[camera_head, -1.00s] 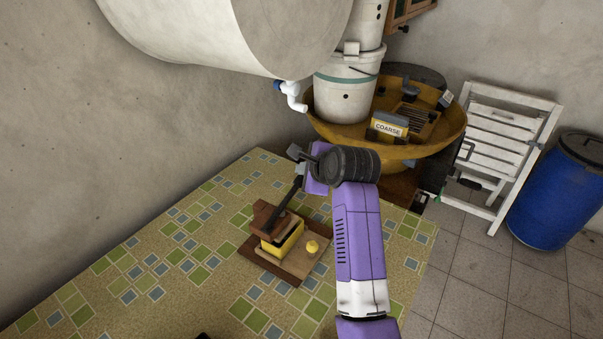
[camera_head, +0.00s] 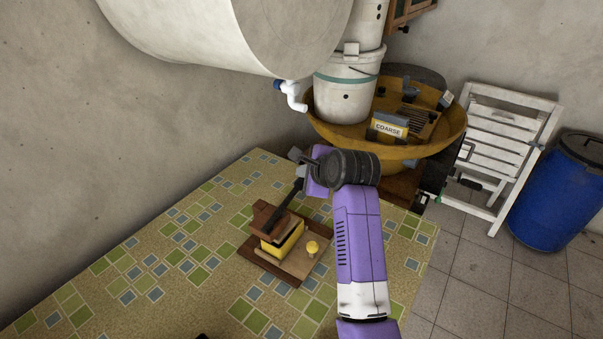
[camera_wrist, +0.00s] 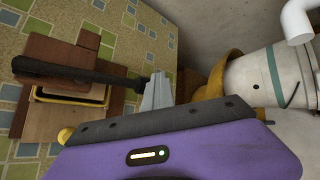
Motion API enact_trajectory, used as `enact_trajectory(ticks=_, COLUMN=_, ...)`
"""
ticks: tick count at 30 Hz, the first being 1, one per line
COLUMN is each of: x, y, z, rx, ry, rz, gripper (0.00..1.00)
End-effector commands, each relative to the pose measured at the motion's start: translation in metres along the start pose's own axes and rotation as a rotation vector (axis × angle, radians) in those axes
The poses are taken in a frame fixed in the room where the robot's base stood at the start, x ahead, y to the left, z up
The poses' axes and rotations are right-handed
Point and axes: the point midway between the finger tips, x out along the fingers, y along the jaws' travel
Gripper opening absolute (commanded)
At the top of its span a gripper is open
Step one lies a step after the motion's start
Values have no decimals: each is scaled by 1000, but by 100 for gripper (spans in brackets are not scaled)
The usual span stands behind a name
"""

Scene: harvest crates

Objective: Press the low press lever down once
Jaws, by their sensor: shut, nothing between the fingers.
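The low press stands on the patterned tabletop, with a wooden base (camera_head: 292,268), a yellow-edged box and a brown block on top. Its dark lever (camera_head: 284,208) slants up and to the right from the block. It also shows in the wrist view as a black bar (camera_wrist: 75,72). My gripper (camera_head: 297,156) is at the raised end of the lever. In the wrist view its grey fingers (camera_wrist: 157,93) are shut and empty, right by the lever's tip. I cannot tell whether they touch it.
A yellow knob (camera_head: 312,248) stands on the press base. Behind my gripper are a yellow-brown basin (camera_head: 440,143) with a "COARSE" box and a white bucket (camera_head: 345,95). A large pale cylinder (camera_head: 220,30) hangs above. The patterned tabletop (camera_head: 150,265) is clear at left.

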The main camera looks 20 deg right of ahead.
Motion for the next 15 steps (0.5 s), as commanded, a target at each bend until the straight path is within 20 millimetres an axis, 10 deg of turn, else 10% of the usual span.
enact_trajectory(ticks=15, x=4, y=4, z=-4, rx=0, ry=1, rz=2, gripper=0)
